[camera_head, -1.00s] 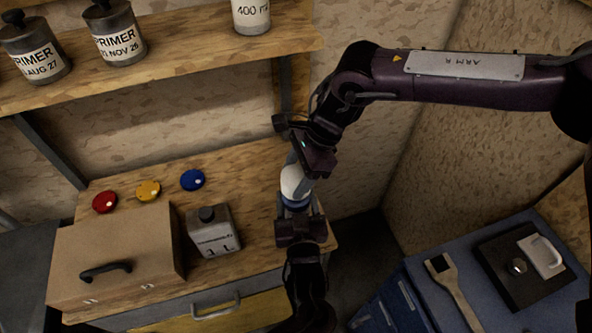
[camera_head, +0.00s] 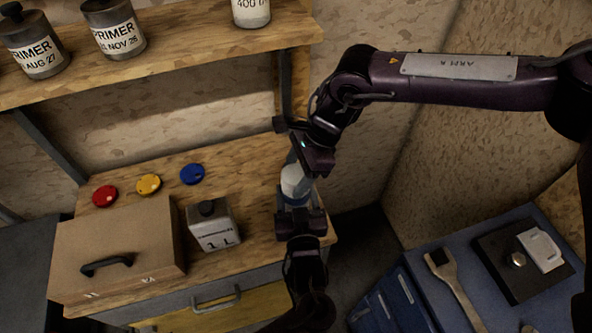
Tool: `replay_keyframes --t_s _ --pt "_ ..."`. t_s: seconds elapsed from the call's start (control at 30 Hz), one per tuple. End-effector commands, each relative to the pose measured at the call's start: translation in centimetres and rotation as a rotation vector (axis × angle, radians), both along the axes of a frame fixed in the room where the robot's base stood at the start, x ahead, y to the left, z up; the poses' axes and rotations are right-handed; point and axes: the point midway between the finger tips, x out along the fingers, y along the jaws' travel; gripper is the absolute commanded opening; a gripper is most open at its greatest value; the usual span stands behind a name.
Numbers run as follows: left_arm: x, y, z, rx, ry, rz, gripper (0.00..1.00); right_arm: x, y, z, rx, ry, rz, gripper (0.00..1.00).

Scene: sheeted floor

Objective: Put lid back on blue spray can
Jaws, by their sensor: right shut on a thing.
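A white spray can (camera_head: 294,181) with a blue band stands out at the right end of the wooden worktop, between my two grippers. My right gripper (camera_head: 298,162) comes down at the can's top and is shut on the can; its fingertips are partly hidden. My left gripper (camera_head: 299,208) comes up from below, its fingers at the can's lower part; whether they press on it I cannot tell. The blue lid (camera_head: 192,174) lies flat on the worktop, left of the can and apart from both grippers.
A yellow lid (camera_head: 148,184) and a red lid (camera_head: 105,196) lie left of the blue one. A 1 L canister (camera_head: 213,227) and a brown case (camera_head: 117,250) stand in front. A shelf (camera_head: 190,48) with primer tins overhangs. A blue cabinet (camera_head: 420,275) bears a brush.

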Motion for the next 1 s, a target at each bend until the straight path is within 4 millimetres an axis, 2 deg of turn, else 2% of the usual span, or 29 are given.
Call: replay_keyframes --t_s 0.37,1.0 --pt "0.0 0.0 0.0 0.000 -0.001 0.000 0.18 0.0 0.0 0.0 0.000 -0.001 0.000 0.36" --pt "0.0 0.0 0.1 0.000 -0.001 0.000 0.18 0.1 0.0 -1.3 0.000 -0.001 -0.002 0.36"
